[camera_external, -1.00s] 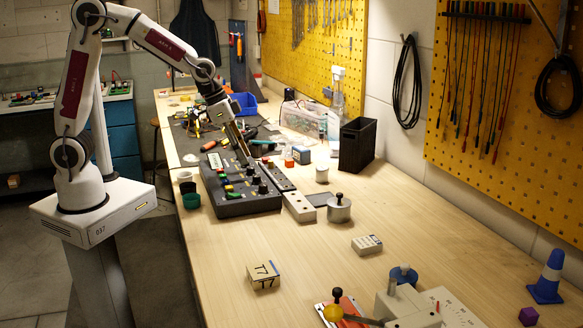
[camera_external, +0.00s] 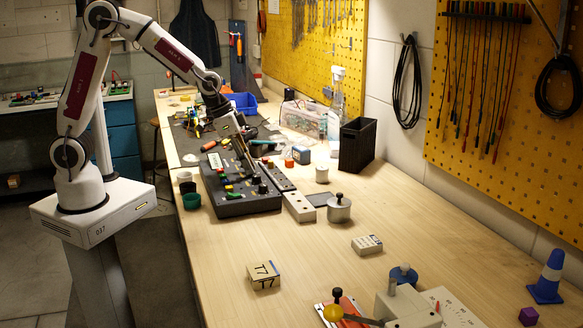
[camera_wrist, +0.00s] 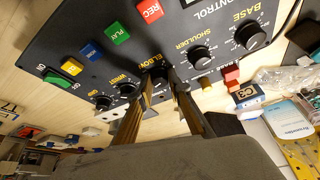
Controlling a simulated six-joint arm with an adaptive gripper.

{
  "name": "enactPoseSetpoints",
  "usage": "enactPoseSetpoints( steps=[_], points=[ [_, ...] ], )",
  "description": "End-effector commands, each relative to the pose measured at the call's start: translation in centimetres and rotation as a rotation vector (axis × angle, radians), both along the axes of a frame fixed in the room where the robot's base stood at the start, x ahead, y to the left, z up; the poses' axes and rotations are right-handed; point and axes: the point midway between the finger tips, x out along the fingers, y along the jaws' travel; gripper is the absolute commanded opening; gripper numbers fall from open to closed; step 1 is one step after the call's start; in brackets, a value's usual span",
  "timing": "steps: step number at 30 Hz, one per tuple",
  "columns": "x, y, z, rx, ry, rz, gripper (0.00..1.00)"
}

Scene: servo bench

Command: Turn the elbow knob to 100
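The control box (camera_external: 226,205) is a dark panel on the bench with coloured buttons and a row of black knobs. In the wrist view the elbow knob (camera_wrist: 157,73) lies between the tips of my gripper (camera_wrist: 164,86), nearer the left finger. The fingers stand apart, with a visible gap. Whether either touches the knob I cannot tell. The fingers partly cover the elbow scale, so its pointer and numbers are not readable. In the external view my gripper (camera_external: 246,160) reaches down to the knob side of the box.
The shoulder knob (camera_wrist: 200,57) and base knob (camera_wrist: 250,36) stand on one side of the elbow knob. The wrist knob (camera_wrist: 130,87) and grip knob (camera_wrist: 103,102) stand on the other. A white perforated block (camera_external: 299,207) lies beside the box.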

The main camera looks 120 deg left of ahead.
Motion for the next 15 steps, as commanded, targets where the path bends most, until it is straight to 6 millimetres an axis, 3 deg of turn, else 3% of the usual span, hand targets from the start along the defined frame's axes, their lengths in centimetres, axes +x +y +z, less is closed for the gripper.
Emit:
enactPoseSetpoints(
  steps=[15],
  points=[
    [0.03, -0.02, 0.04, 0.001, -0.001, 0.027, 0.00]
  ],
)
